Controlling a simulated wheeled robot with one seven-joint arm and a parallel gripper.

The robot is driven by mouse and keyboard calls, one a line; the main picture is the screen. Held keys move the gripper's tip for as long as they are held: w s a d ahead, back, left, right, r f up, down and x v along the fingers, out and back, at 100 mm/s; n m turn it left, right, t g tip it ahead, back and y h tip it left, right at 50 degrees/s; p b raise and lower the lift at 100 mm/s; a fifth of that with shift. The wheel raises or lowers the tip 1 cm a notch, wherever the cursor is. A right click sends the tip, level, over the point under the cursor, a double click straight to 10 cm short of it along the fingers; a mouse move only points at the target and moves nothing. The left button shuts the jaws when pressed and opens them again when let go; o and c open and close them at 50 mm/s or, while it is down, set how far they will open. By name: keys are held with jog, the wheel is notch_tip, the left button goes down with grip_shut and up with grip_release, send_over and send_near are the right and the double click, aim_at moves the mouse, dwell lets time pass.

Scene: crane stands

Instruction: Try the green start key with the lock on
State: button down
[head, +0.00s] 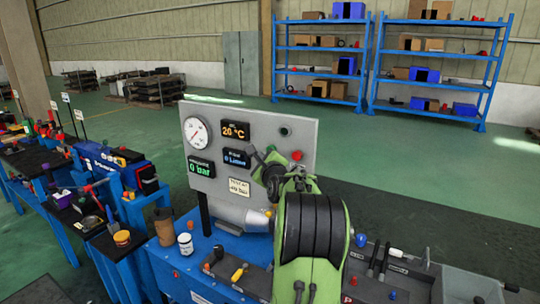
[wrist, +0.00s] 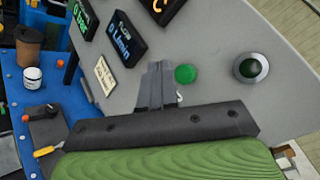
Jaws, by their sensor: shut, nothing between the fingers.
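The green start key (wrist: 186,74) is a round green button on the grey panel (wrist: 215,45) in the wrist view. My gripper (wrist: 158,72) is shut and empty, its fingertips just left of the key in that view. I cannot tell how far they are from the panel. In the head view my gripper (head: 268,172) is in front of the panel's right part and I cannot clearly make out the key. A dark green round lamp (wrist: 250,68), apparently unlit, also shows in the head view (head: 285,131). I cannot identify the lock or its setting for sure.
A red knob (head: 296,155) shows beside my wrist. A brown cup (head: 163,227) and white jar (head: 185,245) stand left. The pressure display (head: 201,168) reads 0 bar.

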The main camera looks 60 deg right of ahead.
jog(key=shift+s+a+b, duration=0.15)
jog(key=shift+a+b, duration=0.3)
jog(key=shift+a, duration=0.85)
jog(key=w+a+n+g+y, duration=0.2)
jog(key=a+n+y, duration=0.5)
jog(key=a+n, duration=1.35)
jog(key=s+a+f+n+g+y, duration=0.1)
jog(key=s+a+f+n+g, duration=0.1)
jog(key=s+a, duration=0.6)
jog(key=s+a+f+n+g+y, duration=0.1)
jog(key=s+a+f+n+g, duration=0.1)
jog(key=s+a+f+n, duration=0.3)
jog(key=s+a+f+n+g+y, duration=0.1)
jog(key=s+a+f+n, duration=0.2)
jog(key=s+a+n, duration=0.3)
jog(key=s+a+p, duration=0.1)
jog(key=s+a, duration=0.4)
jog(key=shift+a+f+g+y, duration=0.25)
jog(key=shift+g+y, duration=0.15)
